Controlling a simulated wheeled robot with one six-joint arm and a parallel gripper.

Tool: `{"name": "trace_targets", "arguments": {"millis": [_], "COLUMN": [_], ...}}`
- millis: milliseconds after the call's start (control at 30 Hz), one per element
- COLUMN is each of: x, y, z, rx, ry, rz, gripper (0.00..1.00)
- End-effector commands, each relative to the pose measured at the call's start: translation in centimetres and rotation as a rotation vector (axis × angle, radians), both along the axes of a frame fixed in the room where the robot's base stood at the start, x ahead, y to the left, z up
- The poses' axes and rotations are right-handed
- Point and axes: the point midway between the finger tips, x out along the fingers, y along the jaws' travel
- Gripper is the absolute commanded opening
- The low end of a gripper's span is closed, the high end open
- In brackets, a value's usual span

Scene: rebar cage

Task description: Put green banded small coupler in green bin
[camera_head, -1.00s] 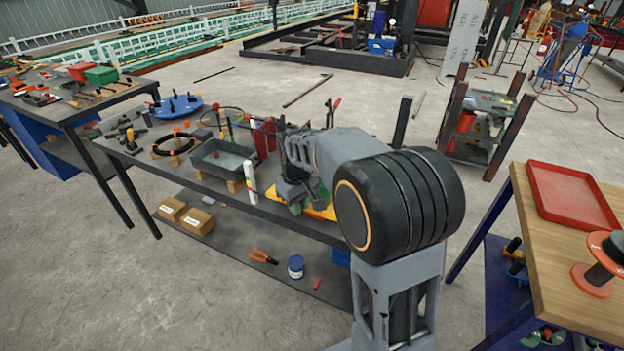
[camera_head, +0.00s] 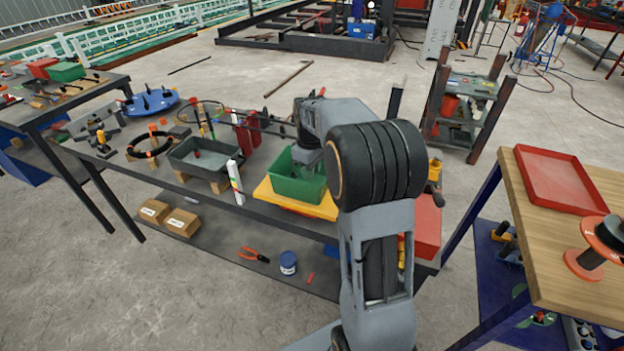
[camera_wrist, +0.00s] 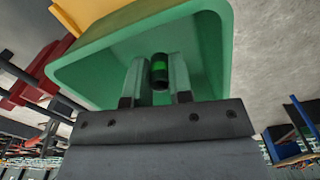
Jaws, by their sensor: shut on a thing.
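The green bin (camera_head: 284,186) stands on a yellow base on the long workbench, left of my arm. It fills much of the wrist view (camera_wrist: 210,45), with its open inside facing the camera. My gripper (camera_wrist: 158,76) is shut on the green banded small coupler (camera_wrist: 159,70), a short dark cylinder with a green band, held between the two fingertips. The coupler shows against the bin's inside. In the head view my wrist is at the bin's opening, and the fingers and coupler are hidden. I cannot tell how deep the coupler is or whether it touches the bin.
A dark grey tray (camera_head: 186,162) and a white tube (camera_head: 235,182) stand left of the bin. The yellow base (camera_head: 264,193) lies under the bin. A red box (camera_head: 428,222) is right of my arm. A wooden table with a red tray (camera_head: 560,182) is further right.

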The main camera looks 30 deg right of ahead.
Motion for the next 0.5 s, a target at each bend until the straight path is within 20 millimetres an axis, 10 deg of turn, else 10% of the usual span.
{"name": "trace_targets", "arguments": {"millis": [500], "x": [1.0], "y": [-1.1], "z": [-3.7], "rx": [0.000], "ry": [0.001], "rz": [0.002], "gripper": [0.00]}}
